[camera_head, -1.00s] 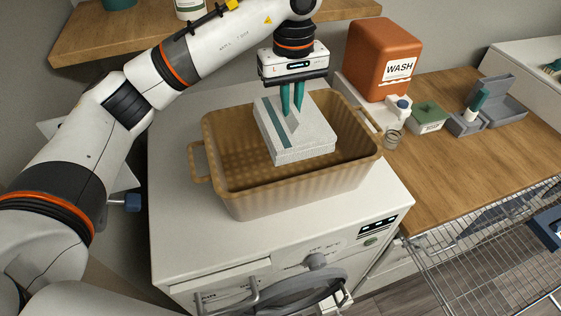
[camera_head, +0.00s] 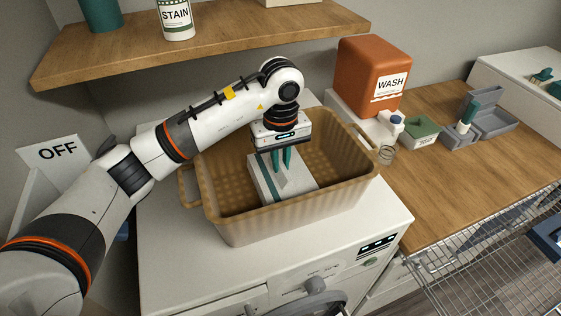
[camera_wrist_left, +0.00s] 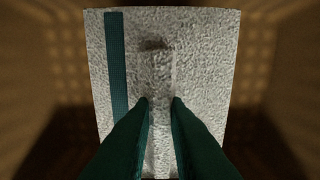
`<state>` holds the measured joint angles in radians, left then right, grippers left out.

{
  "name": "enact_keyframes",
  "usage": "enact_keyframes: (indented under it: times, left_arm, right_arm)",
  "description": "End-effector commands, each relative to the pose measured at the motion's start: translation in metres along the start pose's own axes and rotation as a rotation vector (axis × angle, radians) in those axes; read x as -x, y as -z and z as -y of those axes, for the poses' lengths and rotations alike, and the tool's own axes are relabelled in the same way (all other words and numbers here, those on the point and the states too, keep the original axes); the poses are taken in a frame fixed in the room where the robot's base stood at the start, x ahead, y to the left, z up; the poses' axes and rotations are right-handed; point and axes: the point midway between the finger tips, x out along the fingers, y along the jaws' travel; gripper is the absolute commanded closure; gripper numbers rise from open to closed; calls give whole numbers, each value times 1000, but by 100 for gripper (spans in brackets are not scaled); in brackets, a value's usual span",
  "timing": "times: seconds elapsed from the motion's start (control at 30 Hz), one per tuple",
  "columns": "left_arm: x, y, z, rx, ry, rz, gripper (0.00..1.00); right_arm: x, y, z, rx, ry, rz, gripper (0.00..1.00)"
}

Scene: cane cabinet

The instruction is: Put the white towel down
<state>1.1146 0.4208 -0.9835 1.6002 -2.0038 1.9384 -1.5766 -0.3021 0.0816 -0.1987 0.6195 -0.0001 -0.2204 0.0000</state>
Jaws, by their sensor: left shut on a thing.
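The white towel (camera_head: 300,182) is folded, with a teal stripe, and sits inside the tan basket (camera_head: 300,216) on the washing machine. My left gripper (camera_head: 282,168) points down into the basket with its green fingers shut on a raised fold of the towel. In the left wrist view the towel (camera_wrist_left: 205,60) fills the middle, and the fingertips (camera_wrist_left: 160,102) pinch its ridge. The basket's front wall hides the towel's lower edge, so I cannot tell whether it touches the basket floor. My right gripper is not in view.
The washing machine top (camera_head: 170,240) carries the basket. To the right, an orange WASH container (camera_head: 368,75), a green box (camera_head: 421,131) and grey trays (camera_head: 490,112) stand near a wooden counter (camera_head: 440,190). A wooden shelf (camera_head: 225,40) hangs above my left arm.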

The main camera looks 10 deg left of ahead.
Motion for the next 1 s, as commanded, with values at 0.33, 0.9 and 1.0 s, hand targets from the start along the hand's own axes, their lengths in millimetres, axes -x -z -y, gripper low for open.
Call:
enact_keyframes:
  times: [0.33,0.9,1.0]
  left_arm:
    - [-20,0,0,0,0,1,100]
    - [-22,0,0,1,0,0,64]
    - [-19,0,0,1,0,0,64]
  right_arm:
    - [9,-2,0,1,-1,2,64]
    - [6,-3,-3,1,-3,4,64]
    - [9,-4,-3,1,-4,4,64]
